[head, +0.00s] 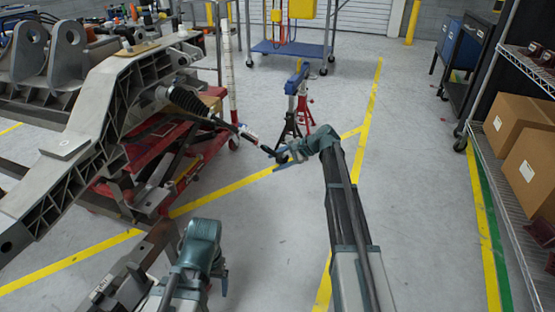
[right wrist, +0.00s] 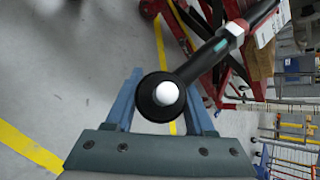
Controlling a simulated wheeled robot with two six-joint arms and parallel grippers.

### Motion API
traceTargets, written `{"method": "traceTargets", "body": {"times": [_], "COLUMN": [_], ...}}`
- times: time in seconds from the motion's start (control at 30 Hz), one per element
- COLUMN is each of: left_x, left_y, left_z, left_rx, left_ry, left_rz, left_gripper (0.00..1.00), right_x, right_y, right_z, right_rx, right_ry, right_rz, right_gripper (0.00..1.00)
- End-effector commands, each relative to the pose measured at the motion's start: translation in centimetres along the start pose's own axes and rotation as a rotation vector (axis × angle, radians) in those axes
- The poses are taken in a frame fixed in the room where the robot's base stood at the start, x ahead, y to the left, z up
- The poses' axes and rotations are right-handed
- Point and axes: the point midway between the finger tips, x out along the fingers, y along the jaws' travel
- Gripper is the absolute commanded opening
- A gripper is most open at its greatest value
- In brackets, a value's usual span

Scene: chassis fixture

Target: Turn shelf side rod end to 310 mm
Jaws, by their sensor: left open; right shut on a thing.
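The side rod (head: 224,124) runs from a black ribbed boot (head: 188,98) on the grey chassis frame, down and right. Its rod end (right wrist: 160,97), a black round housing with a white ball centre, lies between the blue fingers of my right gripper (head: 284,157). The right gripper is shut on it; the fingers also show in the right wrist view (right wrist: 160,112). A pale nut with a red edge (right wrist: 235,28) and a teal band sit farther up the rod. My left gripper (head: 201,247) is low in the head view, apart from the rod; its fingertips are hard to make out.
The chassis frame (head: 110,95) fills the left, above a red lift table (head: 200,150). Red and black stands (head: 300,110) stand beyond the right gripper. A wire shelf (head: 510,190) with cardboard boxes (head: 520,120) is at the right. Floor between is clear.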

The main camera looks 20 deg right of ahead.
Motion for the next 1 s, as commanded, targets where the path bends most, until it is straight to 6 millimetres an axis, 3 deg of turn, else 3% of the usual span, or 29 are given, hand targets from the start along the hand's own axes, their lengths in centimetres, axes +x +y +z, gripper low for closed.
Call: {"method": "traceTargets", "body": {"times": [0.5, 1.0], "left_x": [1.6, 2.1], "left_y": [0.2, 0.2], "left_z": [-0.1, -0.1], "left_rx": [-0.004, -0.005], "left_ry": [0.0, 0.0], "left_rz": [0.0, 0.0], "left_gripper": [0.84, 0.84], "right_x": [0.1, -0.3], "right_y": [0.9, 1.1], "right_z": [0.5, 1.1], "right_rx": [0.166, 0.214], "right_ry": [-0.26, -0.334], "right_rz": [0.216, 0.276], "right_gripper": [0.0, 0.0]}}
